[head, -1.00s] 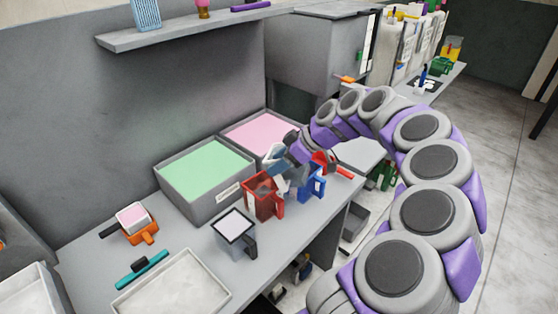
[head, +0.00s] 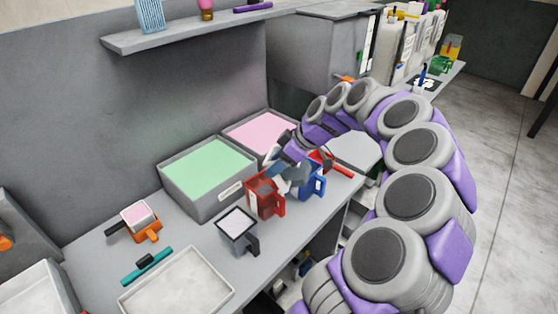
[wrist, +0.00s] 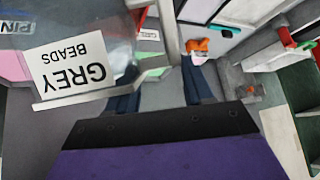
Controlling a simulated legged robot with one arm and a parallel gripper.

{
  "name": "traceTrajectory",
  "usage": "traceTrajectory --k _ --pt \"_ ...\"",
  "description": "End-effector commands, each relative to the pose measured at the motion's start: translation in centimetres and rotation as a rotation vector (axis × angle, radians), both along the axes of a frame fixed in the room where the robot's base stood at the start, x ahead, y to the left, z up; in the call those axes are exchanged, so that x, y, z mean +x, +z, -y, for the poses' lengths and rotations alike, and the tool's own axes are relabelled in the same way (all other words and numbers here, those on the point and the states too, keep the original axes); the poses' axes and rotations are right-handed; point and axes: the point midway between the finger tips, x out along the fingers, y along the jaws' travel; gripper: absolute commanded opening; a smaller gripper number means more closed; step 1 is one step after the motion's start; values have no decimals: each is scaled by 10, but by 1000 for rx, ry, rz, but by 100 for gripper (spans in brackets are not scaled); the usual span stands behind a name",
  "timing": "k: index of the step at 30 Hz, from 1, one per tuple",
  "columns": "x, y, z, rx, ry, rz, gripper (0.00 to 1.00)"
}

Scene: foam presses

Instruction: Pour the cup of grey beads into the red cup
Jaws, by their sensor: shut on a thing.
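The red cup (head: 263,197) stands on the counter with its handle to the right. My gripper (head: 286,168) is just above and behind its right side, partly hidden by my own wrist. It is shut on a grey cup (head: 298,173), held near the red cup's rim. In the wrist view, a large see-through cup wall with an upside-down "GREY BEADS" label (wrist: 70,68) fills the upper left, beside my dark fingers (wrist: 160,92). The held cup looks tipped. I cannot see its contents or any falling beads.
A blue cup (head: 312,185) stands close right of the red one. A dark grey cup with pale contents (head: 239,232) stands in front left. Green (head: 193,207) and pink bins are behind. An orange cup (head: 146,231), a teal tool (head: 147,267) and a pale tray (head: 176,308) lie left.

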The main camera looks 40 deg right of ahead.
Motion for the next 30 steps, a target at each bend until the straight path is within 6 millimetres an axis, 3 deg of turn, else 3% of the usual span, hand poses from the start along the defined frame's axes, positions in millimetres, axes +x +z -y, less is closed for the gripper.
traceTrajectory --k 30 --pt "3 -1 0 -67 0 -102 4"
